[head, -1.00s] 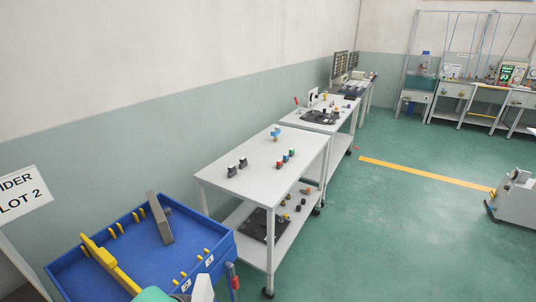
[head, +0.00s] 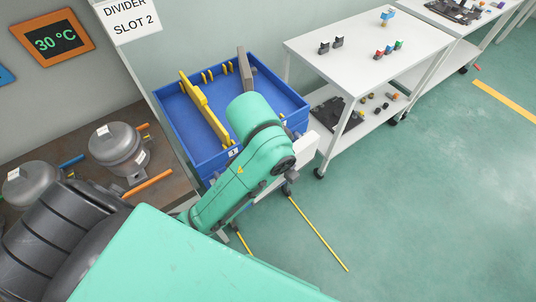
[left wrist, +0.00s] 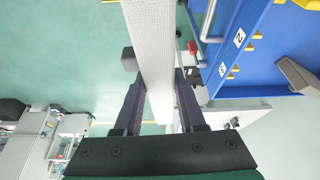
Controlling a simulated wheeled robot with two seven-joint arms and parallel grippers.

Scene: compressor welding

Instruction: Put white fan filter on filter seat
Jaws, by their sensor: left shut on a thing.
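A long white piece with a fine mesh-like surface, which looks like the white fan filter (left wrist: 152,50), runs up between the dark fingers of my left gripper (left wrist: 155,90) in the left wrist view. The gripper is shut on it. In the head view my green left arm reaches to the front of the blue bin, and its gripper is hidden. A white shape (head: 303,148) shows just right of the arm there; I cannot tell if it is the filter. I cannot make out the filter seat. My right gripper is in neither current view.
The blue bin (head: 290,95) holds a yellow divider (head: 205,109) and a grey divider (head: 245,72). A white two-shelf table (head: 365,42) with small parts stands right of it. Grey compressors (head: 118,146) stand on a brown bench at left. Green floor (head: 430,200) is clear at right.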

